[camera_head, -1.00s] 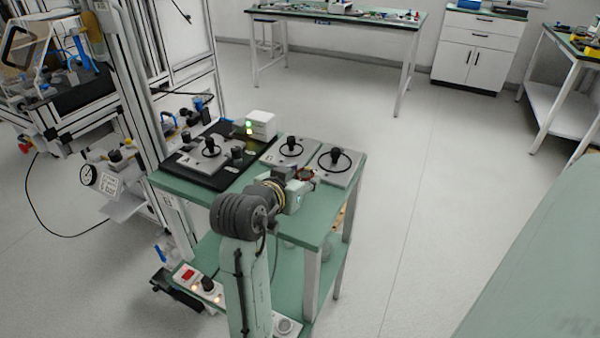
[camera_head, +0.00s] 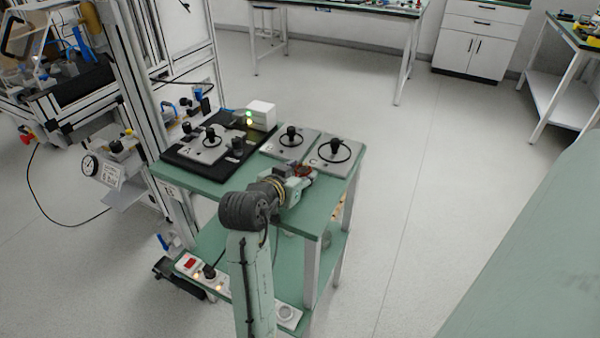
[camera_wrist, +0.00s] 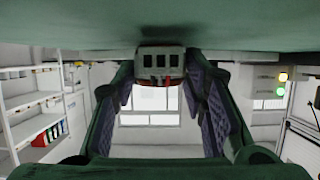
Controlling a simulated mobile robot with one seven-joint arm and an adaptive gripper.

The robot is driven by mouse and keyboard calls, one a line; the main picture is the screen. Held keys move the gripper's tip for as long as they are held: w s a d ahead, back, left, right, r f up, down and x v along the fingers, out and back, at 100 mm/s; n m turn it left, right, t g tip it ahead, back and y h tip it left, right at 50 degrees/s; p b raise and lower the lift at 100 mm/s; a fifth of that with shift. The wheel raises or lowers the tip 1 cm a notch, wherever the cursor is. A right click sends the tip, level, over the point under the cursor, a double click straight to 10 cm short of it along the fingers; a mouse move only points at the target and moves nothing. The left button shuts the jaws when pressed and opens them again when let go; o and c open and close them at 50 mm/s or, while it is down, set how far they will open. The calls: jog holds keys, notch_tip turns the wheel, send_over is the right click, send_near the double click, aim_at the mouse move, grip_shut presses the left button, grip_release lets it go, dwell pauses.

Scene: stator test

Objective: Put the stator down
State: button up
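The stator (camera_head: 303,171) is a small part with a reddish-brown winding at the tip of my gripper (camera_head: 298,180), just above or on the green table (camera_head: 205,186). I cannot tell whether it touches the tabletop. In the wrist view the stator (camera_wrist: 160,63) shows as a grey block with red-brown parts, between the dark pads of both fingers. My gripper (camera_wrist: 160,80) appears closed against its two sides. A pale green surface fills the top of that view, against the stator.
Two grey plates with black-ringed knobs (camera_head: 290,143) (camera_head: 335,151) lie behind my gripper. A black tray (camera_head: 186,160) with another fixture and a white box with lit lamps (camera_head: 261,113) stand left. An aluminium frame (camera_head: 160,90) rises beyond. The table's front part looks bare.

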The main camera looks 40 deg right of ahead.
jog(key=o, duration=0.5)
jog(key=shift+c, duration=0.2)
jog(key=shift+r, duration=0.1)
jog(key=shift+r, duration=0.25)
jog(key=b+v, duration=0.1)
jog(key=v, duration=1.1)
jog(key=shift+w, duration=0.15)
